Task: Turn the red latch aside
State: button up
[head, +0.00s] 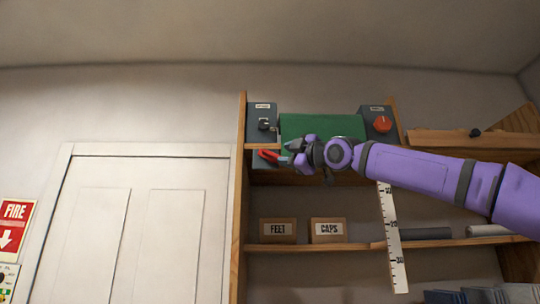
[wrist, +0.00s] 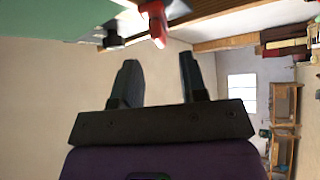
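The red latch (head: 268,156) shows at the lower front edge of a green panel (head: 318,125) on the shelf unit. In the wrist view the red latch (wrist: 154,22) hangs near the top centre, in line with the space between my fingers and beyond their tips. My gripper (head: 286,154) is right beside the latch in the head view, and its fingers cover part of that area. In the wrist view my gripper (wrist: 158,62) is open, with nothing between its two fingers. I see no contact with the latch.
A grey box with a switch (head: 263,124) stands left of the green panel, and one with a red knob (head: 380,123) stands right. Below are boxes marked FELT (head: 277,230) and CAPS (head: 327,230) and a hanging ruler (head: 392,240). A white door (head: 140,230) is at left.

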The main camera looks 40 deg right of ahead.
aim_at(272, 156)
jog(key=shift+x, duration=3.45)
jog(key=c, duration=0.7)
jog(key=shift+m+t+h, duration=0.5)
jog(key=shift+m+t, duration=0.2)
jog(key=shift+m, duration=0.3)
jog(key=shift+m+t+h, duration=0.4)
jog(key=shift+m, duration=0.3)
jog(key=shift+d+m+t+h, duration=0.1)
jog(key=shift+m+t+h, duration=0.35)
jog(key=shift+m+h, duration=0.75)
jog(key=shift+m+t+h, duration=0.45)
jog(key=shift+m+h, duration=0.25)
jog(key=shift+m, duration=0.9)
jog(key=shift+m+g+h, duration=0.65)
jog(key=shift+m+h, duration=2.4)
jog(key=shift+m, duration=0.3)
jog(key=shift+m+g+h, duration=0.65)
jog(key=shift+m+h, duration=2.4)
jog(key=shift+m, duration=0.3)
jog(key=shift+m+h, duration=0.3)
jog(key=shift+m, duration=0.1)
